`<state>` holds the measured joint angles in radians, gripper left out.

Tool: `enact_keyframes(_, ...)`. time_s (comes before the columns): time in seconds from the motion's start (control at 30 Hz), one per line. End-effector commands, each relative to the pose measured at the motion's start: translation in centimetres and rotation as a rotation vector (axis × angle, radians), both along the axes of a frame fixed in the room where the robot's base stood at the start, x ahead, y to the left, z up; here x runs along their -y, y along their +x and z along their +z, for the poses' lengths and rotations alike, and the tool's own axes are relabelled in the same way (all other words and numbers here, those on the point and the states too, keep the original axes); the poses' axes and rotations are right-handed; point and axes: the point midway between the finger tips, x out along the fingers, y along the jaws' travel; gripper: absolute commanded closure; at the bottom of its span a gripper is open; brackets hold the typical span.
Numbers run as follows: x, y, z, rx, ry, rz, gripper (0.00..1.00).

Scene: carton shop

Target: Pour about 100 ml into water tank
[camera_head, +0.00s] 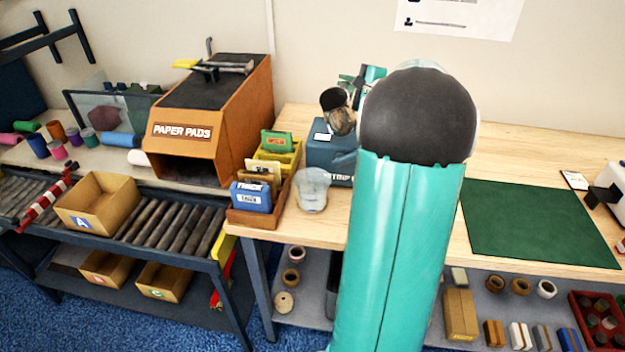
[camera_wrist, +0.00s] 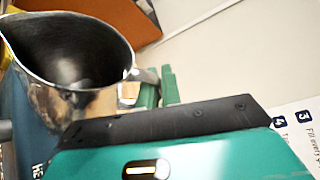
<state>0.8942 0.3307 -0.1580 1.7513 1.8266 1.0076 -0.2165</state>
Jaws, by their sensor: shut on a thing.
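My gripper (camera_head: 361,82) is shut on a metal jug (camera_head: 342,121) above the back of the wooden bench. In the wrist view the green fingertips (camera_wrist: 168,86) meet the handle at the right of the jug (camera_wrist: 45,98). The jug's dark mouth faces the wrist camera; I cannot tell how much liquid is inside. In the head view the jug looks tilted to the left, and no stream shows. Below it stands a blue box-shaped machine (camera_head: 325,153) with partly hidden white lettering. A clear, cup-like vessel (camera_head: 313,190) stands in front of it. I cannot tell which is the water tank.
An orange paper-pads box (camera_head: 225,120) stands at left. A wooden tray (camera_head: 243,216) with blue, tan and yellow items is beside the clear vessel. A green mat (camera_head: 535,225) lies at right, mostly bare. My arm hides the bench middle.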

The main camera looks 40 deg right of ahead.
Motion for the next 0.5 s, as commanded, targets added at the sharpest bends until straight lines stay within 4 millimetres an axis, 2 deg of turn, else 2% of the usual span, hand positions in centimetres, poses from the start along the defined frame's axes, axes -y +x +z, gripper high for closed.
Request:
enact_keyframes(0.23,-2.4,-0.6,0.3,0.041,-0.154,0.001,1.0)
enact_keyframes(0.5,-3.8,-1.0,0.6,0.085,-0.326,0.0,1.0)
